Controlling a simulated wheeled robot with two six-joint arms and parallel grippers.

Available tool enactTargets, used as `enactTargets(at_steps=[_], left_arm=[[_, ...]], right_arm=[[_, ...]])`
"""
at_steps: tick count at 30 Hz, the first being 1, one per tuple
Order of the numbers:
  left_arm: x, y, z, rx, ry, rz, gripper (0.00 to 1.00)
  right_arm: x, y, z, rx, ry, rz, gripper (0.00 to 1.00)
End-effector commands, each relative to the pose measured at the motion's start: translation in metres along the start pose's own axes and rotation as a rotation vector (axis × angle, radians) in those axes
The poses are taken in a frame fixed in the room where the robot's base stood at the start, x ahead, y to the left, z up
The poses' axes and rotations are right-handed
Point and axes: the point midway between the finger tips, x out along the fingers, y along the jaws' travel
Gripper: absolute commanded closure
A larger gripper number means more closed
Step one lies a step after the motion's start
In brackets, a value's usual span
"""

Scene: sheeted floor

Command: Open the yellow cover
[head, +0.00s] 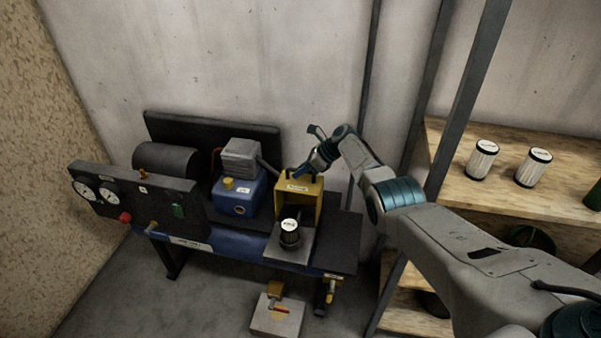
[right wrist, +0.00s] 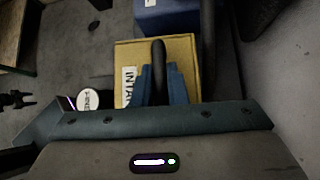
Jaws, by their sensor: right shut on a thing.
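The yellow cover (head: 312,210) is a box-like hood at the right end of the machine bench, with a dark hollow showing at its front. In the right wrist view its yellow top (right wrist: 135,55) carries a white label with dark letters. My right gripper (head: 303,172) is at the cover's top. In the right wrist view its blue fingers (right wrist: 161,92) are shut on a black handle (right wrist: 159,62) that lies over the cover's top. A black filter with a white cap (head: 289,232) stands on a grey plate in front of the cover; its cap also shows in the right wrist view (right wrist: 88,98). My left gripper is not in view.
A blue pump unit (head: 238,205) stands just left of the cover. A gauge panel (head: 135,200) is at the far left. Wooden shelves (head: 550,180) with white canisters stand at the right. A small grey block with a valve (head: 275,317) sits on the floor in front.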

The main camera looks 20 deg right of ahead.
Motion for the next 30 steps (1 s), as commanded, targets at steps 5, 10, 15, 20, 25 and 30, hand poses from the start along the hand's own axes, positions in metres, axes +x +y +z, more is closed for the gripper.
enactTargets(at_steps=[5, 10, 15, 20, 25, 30], left_arm=[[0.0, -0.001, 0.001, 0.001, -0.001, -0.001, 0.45], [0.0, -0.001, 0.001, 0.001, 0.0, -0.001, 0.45], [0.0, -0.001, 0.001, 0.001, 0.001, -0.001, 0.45], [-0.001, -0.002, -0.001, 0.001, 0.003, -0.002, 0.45], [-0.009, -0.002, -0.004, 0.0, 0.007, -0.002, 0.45], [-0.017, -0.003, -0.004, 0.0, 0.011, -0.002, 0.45]], right_arm=[[0.001, 0.001, 0.0, 0.0, 0.001, 0.001, 1.0], [0.001, 0.001, 0.0, 0.0, 0.001, 0.001, 0.72], [0.0, 0.0, 0.0, 0.0, 0.0, 0.001, 0.66], [-0.001, 0.0, 0.0, 0.0, 0.0, 0.0, 0.66], [-0.018, -0.001, 0.001, -0.001, 0.0, -0.002, 0.66], [-0.048, -0.001, 0.0, -0.002, 0.001, -0.003, 0.66]])
